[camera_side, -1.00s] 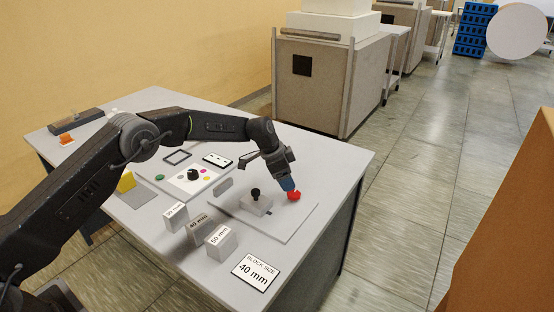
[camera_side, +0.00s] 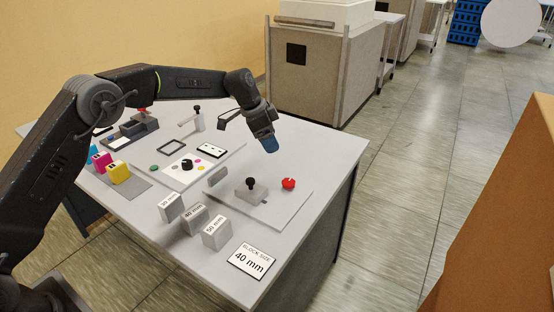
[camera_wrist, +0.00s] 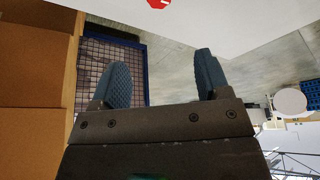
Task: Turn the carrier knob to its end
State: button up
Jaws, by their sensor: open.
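A red knob (camera_side: 288,183) stands on a flat grey plate (camera_side: 290,205) near the right side of the table. To its left on the same plate is a grey block (camera_side: 252,194) with a black knob (camera_side: 251,183) on top. Another black knob (camera_side: 187,164) sits on a white panel (camera_side: 172,173) with coloured dots. I cannot tell which is the carrier knob. My gripper (camera_side: 270,146) is open and empty, above and behind the plate, apart from the knobs. In the wrist view its two fingers (camera_wrist: 163,75) are spread, and a red part (camera_wrist: 157,3) shows at the top edge.
Labelled grey blocks (camera_side: 194,216) and a "40 mm" block size card (camera_side: 251,260) lie at the front. Coloured cartridges (camera_side: 118,171) and a dark tray (camera_side: 133,128) are at the left. A lever post (camera_side: 197,119) stands at the back. The table's right edge is near.

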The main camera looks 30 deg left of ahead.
jog(key=s+d+f+m+t+y, duration=0.2)
jog(key=s+m+y, duration=0.5)
jog(key=m+y, duration=0.15)
jog(key=s+d+r+m+t, duration=0.3)
jog(key=d+r+m+t, duration=0.35)
jog(key=m, duration=0.75)
jog(key=t, duration=0.1)
send_near(288, 181)
jog(key=shift+h, duration=0.35)
jog(key=v, duration=0.5)
jog(key=shift+a, duration=0.2)
jog(key=shift+f, duration=0.25)
jog(key=shift+w+a+f+t, duration=0.15)
jog(key=shift+w+t, duration=0.1)
jog(key=shift+w, duration=0.05)
jog(key=x, duration=1.3)
jog(key=shift+c, duration=0.4)
